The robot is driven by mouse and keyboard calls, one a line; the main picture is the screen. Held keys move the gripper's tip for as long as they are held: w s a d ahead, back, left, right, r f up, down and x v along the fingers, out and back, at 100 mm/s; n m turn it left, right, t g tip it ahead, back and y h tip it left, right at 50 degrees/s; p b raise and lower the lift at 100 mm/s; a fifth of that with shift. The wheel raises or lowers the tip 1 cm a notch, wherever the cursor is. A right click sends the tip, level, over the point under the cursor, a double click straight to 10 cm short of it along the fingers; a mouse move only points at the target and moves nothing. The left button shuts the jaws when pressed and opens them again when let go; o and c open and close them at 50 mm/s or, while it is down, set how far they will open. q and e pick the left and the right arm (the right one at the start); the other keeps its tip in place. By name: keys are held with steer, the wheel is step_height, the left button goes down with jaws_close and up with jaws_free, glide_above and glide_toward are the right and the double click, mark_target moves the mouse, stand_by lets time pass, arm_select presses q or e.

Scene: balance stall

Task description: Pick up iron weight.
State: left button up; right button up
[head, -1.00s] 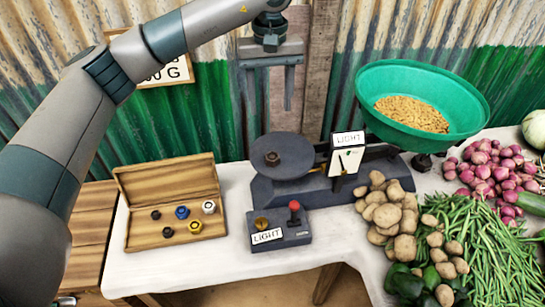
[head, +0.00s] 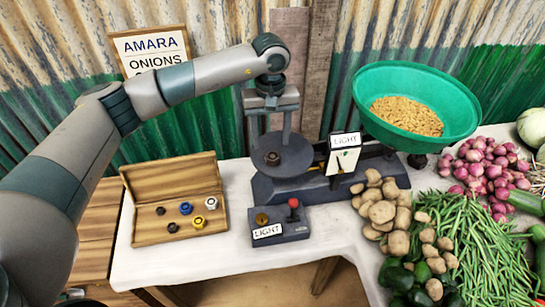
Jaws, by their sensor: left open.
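A dark iron weight (head: 272,158) sits on the round dark pan (head: 292,163) at the left of the balance. My left gripper (head: 270,132) is open and points down, above the pan and the weight, with its fingers apart. The gap between fingertips and weight is hard to judge from this angle. Two more dark weights, one (head: 160,211) behind and one (head: 172,227) in front, lie in the open wooden box (head: 150,238) with a blue, a yellow and a silver weight. My right gripper is not in view.
The balance (head: 330,186) carries a green basin (head: 440,85) of grain and a "LIGHT" card. A control box (head: 280,226) with a red knob stands in front. Potatoes (head: 382,212), green beans and onions crowd the right. The white cloth is bare between box and balance.

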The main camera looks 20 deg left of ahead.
mark_target(272, 155)
arm_select(q)
steer(key=shift+f, duration=0.1)
steer(key=shift+s+d+f+p, duration=0.15)
steer(key=shift+f+p, duration=0.3)
steer(key=shift+p, duration=0.2)
steer(key=shift+s+d+f+p, duration=0.1)
steer(key=shift+f+p, duration=0.35)
steer(key=shift+p, duration=0.15)
step_height(272, 155, down, 2)
steer(key=shift+p, duration=0.55)
steer(key=shift+f, duration=0.6)
